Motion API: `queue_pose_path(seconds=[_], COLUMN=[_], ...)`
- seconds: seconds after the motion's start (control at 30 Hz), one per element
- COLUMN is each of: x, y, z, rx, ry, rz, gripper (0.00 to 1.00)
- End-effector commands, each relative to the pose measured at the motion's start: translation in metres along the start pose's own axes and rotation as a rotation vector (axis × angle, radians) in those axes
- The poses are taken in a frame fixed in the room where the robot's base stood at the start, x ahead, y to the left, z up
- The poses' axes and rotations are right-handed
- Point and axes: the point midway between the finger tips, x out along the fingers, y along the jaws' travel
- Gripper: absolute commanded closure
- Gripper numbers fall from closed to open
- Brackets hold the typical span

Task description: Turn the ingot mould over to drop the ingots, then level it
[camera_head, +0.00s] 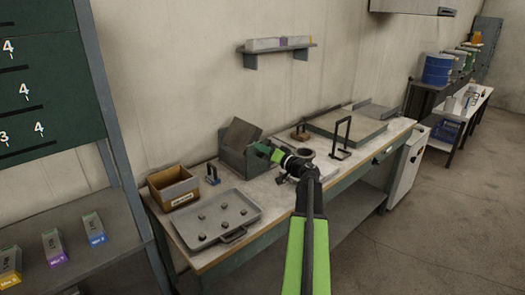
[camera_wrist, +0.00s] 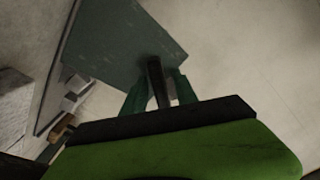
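The ingot mould (camera_head: 243,134) looks like a dark, flat block, steeply tilted at the green stand (camera_head: 234,158) on the workbench. Its cavities are hidden from me. My gripper (camera_head: 268,151) is at its right side. In the wrist view, my gripper's green fingers (camera_wrist: 158,90) sit either side of a dark handle (camera_wrist: 155,75) that runs to a dark green-grey plate (camera_wrist: 125,45); they look closed on it.
A brown labelled box (camera_head: 174,188) stands left of the stand. A wall shelf (camera_head: 278,47) is above.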

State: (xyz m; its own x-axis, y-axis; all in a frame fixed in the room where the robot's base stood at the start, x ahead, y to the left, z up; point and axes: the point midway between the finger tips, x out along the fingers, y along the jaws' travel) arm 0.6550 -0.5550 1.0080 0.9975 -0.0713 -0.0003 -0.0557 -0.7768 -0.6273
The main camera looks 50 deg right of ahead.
Motion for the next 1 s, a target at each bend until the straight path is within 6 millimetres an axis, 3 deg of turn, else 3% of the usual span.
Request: queue_pose_path(seconds=[0.03, 0.23, 1.0], x=[-0.0002, -0.0005, -0.0014], y=[0.0001, 0.0003, 0.0012], z=[-0.0001, -0.0002, -0.0008], rx=[0.000, 0.000, -0.001], ry=[0.000, 0.000, 0.001], rz=[0.000, 0.000, 0.002], gripper=[0.74, 1.00, 1.00])
